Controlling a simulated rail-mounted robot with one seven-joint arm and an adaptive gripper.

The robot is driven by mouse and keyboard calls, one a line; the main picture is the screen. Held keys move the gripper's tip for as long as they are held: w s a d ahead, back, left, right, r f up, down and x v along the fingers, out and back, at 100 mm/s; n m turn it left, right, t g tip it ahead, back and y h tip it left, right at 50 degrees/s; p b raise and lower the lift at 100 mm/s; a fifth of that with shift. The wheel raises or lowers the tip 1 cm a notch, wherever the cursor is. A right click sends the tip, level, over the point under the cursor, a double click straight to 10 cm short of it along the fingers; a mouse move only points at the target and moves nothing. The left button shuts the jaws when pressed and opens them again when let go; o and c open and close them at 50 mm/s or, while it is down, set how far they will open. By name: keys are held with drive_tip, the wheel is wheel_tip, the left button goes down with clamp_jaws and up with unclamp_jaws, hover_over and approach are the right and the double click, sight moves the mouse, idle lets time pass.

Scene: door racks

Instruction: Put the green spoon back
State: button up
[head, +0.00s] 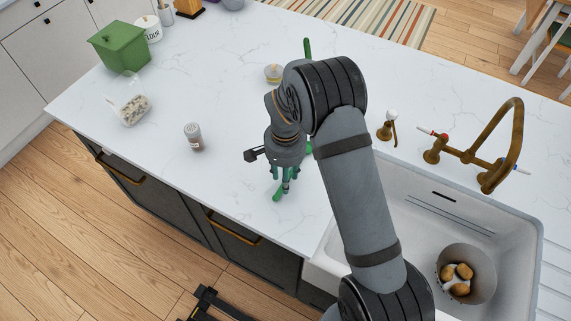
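My gripper (285,180) points down at the white counter, left of the sink, with teal-green parts around its fingers. A bright green piece (278,195) shows at the fingertips, low over or on the counter; it may be an end of the green spoon. I cannot tell whether the fingers are shut on it. Another green, narrow piece (307,48) sticks out behind my arm at the top. My arm hides what lies between, so I cannot tell whether this is the spoon or another utensil.
On the white counter (225,95) stand a green bin (120,45), a clear container (130,108), a grey-capped shaker (194,137) and a small yellowish jar (273,73). The sink (405,240) with a bowl (480,285) and brass faucet (500,150) is right.

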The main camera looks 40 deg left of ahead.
wheel_tip(320, 180, up, 11)
drive_tip(key=b, duration=0.1)
drive_tip(key=shift+f+b, duration=0.2)
drive_tip(key=shift+b, duration=0.2)
drive_tip(key=shift+f, duration=0.1)
wheel_tip(320, 180, down, 12)
drive_tip(key=p, duration=0.2)
drive_tip(key=shift+p, duration=0.3)
wheel_tip(320, 180, up, 4)
drive_tip(key=shift+f+b, duration=0.25)
drive_tip(key=shift+b, duration=0.7)
drive_tip(key=shift+r, duration=0.15)
drive_tip(key=shift+d, duration=0.1)
